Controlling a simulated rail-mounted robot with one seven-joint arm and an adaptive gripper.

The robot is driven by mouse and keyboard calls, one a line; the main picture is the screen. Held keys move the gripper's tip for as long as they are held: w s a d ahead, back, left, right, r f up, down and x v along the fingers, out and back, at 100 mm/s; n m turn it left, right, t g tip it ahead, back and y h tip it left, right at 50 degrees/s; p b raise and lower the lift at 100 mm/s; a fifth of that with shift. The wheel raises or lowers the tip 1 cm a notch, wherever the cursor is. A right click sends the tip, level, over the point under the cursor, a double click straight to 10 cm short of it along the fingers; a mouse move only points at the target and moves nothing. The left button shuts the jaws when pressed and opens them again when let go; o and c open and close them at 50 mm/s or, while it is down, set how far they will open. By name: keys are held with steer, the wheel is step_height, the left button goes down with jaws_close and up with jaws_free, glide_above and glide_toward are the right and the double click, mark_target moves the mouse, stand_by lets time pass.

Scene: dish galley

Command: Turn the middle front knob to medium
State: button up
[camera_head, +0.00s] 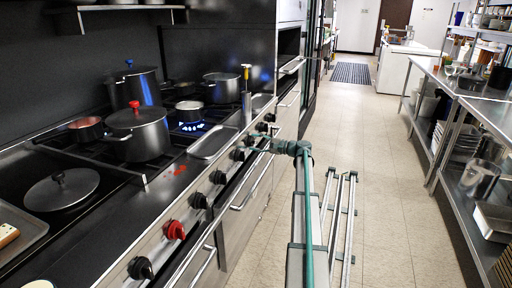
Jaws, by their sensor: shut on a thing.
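A row of knobs runs along the front panel of the range in the head view. Most are black, such as one black knob (217,177), and one is a red knob (175,229). My gripper (252,148) is at the far half of this row, small in the picture, and is shut on a black knob there. My arm partly covers that spot, so the knob's pointer and exact angle cannot be read. Blue flames (190,127) burn under a small pot (189,110) on the cooktop behind the knobs.
A pot with a red knob on its lid (137,135), a taller pot (134,87) and a flat lid (61,189) stand on the range. Oven handles (253,185) run below the knobs. The aisle floor (375,180) is clear, with steel shelving (450,100) on the right.

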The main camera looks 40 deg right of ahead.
steer(key=shift+n+b, duration=0.3)
steer(key=shift+n, duration=0.2)
steer(key=o, duration=1.2)
steer(key=v, duration=1.2)
